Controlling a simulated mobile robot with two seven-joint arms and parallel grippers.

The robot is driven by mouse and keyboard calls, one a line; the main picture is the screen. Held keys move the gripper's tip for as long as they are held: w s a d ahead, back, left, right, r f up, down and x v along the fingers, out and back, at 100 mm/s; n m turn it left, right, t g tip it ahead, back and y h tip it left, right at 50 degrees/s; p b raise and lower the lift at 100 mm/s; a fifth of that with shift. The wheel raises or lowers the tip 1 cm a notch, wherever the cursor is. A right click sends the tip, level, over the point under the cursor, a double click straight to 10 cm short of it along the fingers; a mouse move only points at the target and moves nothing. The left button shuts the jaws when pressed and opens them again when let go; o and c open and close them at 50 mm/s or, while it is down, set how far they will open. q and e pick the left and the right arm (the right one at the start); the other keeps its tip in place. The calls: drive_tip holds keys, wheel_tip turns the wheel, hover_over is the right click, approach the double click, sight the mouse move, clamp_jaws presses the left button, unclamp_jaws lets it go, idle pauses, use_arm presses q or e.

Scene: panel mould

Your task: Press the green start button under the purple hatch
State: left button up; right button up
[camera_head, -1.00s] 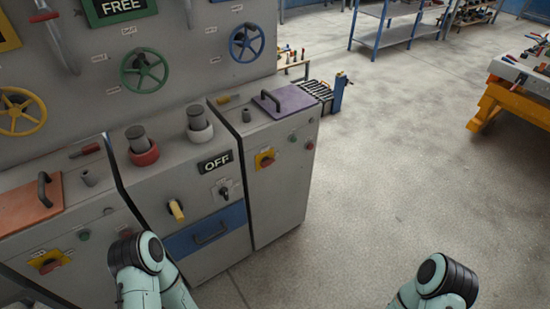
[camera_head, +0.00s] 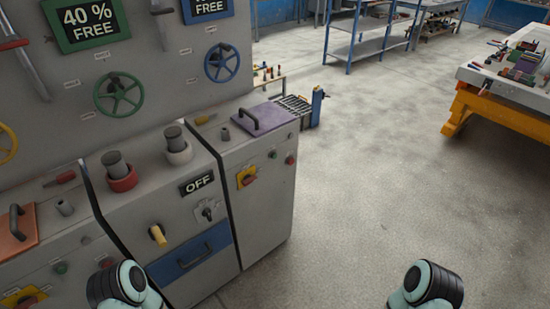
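The purple hatch (camera_head: 268,117) lies closed on top of the right-hand grey cabinet, with a dark handle on it. On the cabinet's front below it, a small dark green button (camera_head: 272,154) sits left of a red button (camera_head: 290,160). A yellow plate with a red rotary switch (camera_head: 246,177) is lower left of them. The buttons are small, and any labels are unreadable. Only upper parts of my two arms show at the bottom edge, left and right of centre. Both grippers are out of view.
The middle cabinet has an OFF sign (camera_head: 196,184), a yellow handle (camera_head: 157,235) and a blue drawer (camera_head: 190,256). An orange hatch (camera_head: 22,238) lies on the left cabinet. An orange-legged workbench (camera_head: 510,117) stands far right. The floor (camera_head: 370,190) right of the cabinets is open.

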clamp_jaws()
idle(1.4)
